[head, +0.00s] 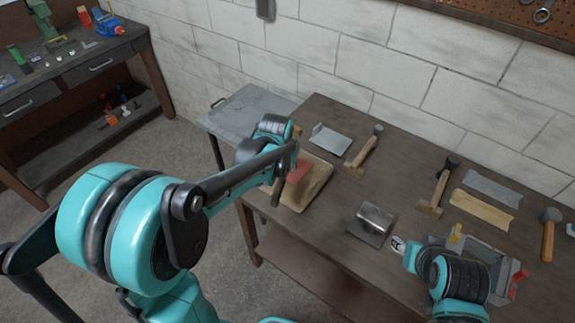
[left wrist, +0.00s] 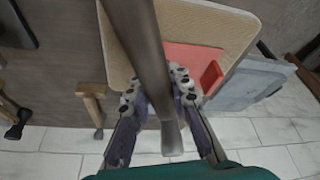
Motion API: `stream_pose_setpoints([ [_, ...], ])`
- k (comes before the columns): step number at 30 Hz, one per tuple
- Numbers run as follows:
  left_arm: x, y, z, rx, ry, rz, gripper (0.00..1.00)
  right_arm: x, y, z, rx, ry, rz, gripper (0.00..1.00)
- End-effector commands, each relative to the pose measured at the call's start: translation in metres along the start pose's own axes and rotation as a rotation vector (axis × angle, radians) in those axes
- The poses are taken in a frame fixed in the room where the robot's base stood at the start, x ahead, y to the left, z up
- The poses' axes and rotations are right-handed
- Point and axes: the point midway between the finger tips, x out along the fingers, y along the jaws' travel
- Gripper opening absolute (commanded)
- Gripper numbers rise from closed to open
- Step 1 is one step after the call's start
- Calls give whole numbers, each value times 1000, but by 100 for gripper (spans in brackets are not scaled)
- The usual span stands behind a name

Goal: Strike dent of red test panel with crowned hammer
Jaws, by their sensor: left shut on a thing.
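The red test panel (head: 298,172) lies on a tan pad (head: 318,178) at the bench's left end, partly hidden by my left arm. In the left wrist view the panel (left wrist: 190,58) is flat with a raised red edge; I cannot make out the dent. My left gripper (left wrist: 155,98) is shut on the shaft of a hammer (left wrist: 140,45), which crosses in front of the pad and panel. The hammer's face is not clear, nor whether it touches the panel. My right gripper (head: 398,244) is low beside a grey tool caddy; its jaws are too small to read.
Hammers (head: 364,152) (head: 437,190) (head: 548,232) lie on the bench. A metal plate (head: 331,139), a block on a plate (head: 374,218) and metal and tan strips (head: 482,211) lie around. The caddy (head: 497,268) stands front right. A grey side table (head: 243,112) adjoins the bench.

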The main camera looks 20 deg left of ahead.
Motion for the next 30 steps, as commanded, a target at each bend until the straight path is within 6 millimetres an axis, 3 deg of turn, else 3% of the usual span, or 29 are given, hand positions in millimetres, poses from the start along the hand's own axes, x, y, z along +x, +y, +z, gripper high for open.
stream_pose_setpoints([
  [4, 10, 0, 4, -3, -9, 4, 0, 7, 0, 5, 0, 0, 0, 40],
  [23, 9, 0, 4, -3, -9, 5, 0, 7, 0, 5, 0, 0, 0, 40],
  [26, 18, -1, 7, -3, -9, 5, 0, 13, 0, 9, 0, 0, 0, 40],
  [30, 45, -1, 18, -3, -9, 5, 0, 33, 0, 24, 0, 0, 0, 40],
])
